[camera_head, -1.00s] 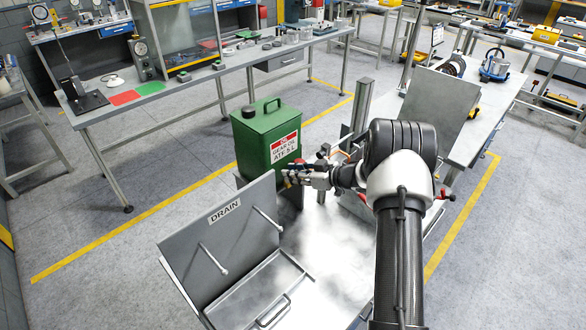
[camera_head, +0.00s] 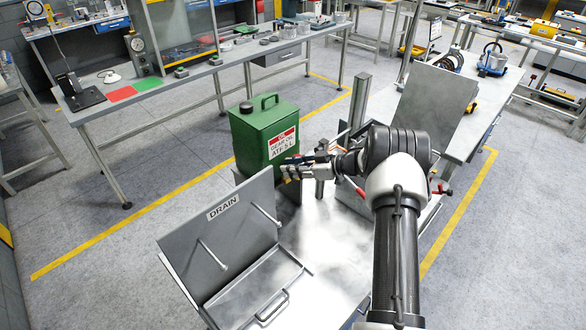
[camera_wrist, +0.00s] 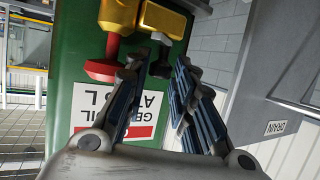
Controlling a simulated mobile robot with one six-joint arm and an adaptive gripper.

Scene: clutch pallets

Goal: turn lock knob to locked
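My gripper (camera_wrist: 157,68) is open in the wrist view, with blue-padded fingers apart and nothing clearly held between them. In the head view my gripper (camera_head: 290,172) is beside the front of the green can (camera_head: 257,140), hiding the fittings there.
The DRAIN panel (camera_head: 208,230) stands tilted in front of the can, above a metal tray (camera_head: 245,302). A grey post (camera_head: 359,102) and another tilted metal panel (camera_head: 445,98) stand to the right. A long workbench (camera_head: 150,97) lies behind, across open floor.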

